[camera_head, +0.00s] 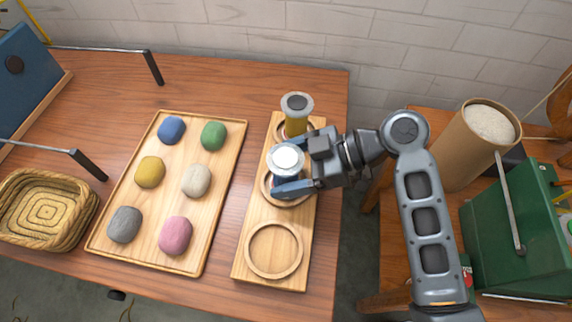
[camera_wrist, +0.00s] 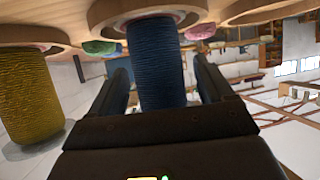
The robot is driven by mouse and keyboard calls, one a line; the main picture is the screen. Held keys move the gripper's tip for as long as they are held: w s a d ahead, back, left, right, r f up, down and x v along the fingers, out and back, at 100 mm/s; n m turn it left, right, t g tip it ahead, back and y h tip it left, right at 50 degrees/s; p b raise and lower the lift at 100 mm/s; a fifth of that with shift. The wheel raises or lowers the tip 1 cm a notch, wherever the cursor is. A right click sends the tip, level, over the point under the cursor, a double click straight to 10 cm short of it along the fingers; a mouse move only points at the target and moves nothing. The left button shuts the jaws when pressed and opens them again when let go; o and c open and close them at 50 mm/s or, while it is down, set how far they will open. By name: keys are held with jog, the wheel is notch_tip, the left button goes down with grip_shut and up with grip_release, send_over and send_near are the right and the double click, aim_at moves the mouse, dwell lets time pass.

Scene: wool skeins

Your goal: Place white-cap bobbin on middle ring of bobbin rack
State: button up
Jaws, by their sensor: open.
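The white-cap bobbin (camera_head: 286,158) stands upright at the middle ring (camera_head: 265,188) of the wooden bobbin rack (camera_head: 259,216). Its blue-wound body (camera_wrist: 157,62) shows in the wrist view, where the rack appears at the top and the bobbin's end meets the wooden ring. My gripper (camera_head: 285,178) reaches in from the right, low around the bobbin. In the wrist view its open fingers (camera_wrist: 162,82) stand on either side of the blue winding, with a visible gap at each side. My gripper hides part of the middle ring.
A yellow bobbin with a grey cap (camera_head: 297,112) stands on the back ring, close to my gripper. The front ring (camera_head: 273,250) is empty. A tray (camera_head: 193,262) of coloured wool skeins lies left of the rack, with a woven basket (camera_head: 45,208) beyond it.

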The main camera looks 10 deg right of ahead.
jog(key=v, duration=1.2)
jog(key=shift+b, duration=0.45)
jog(key=shift+s, duration=0.1)
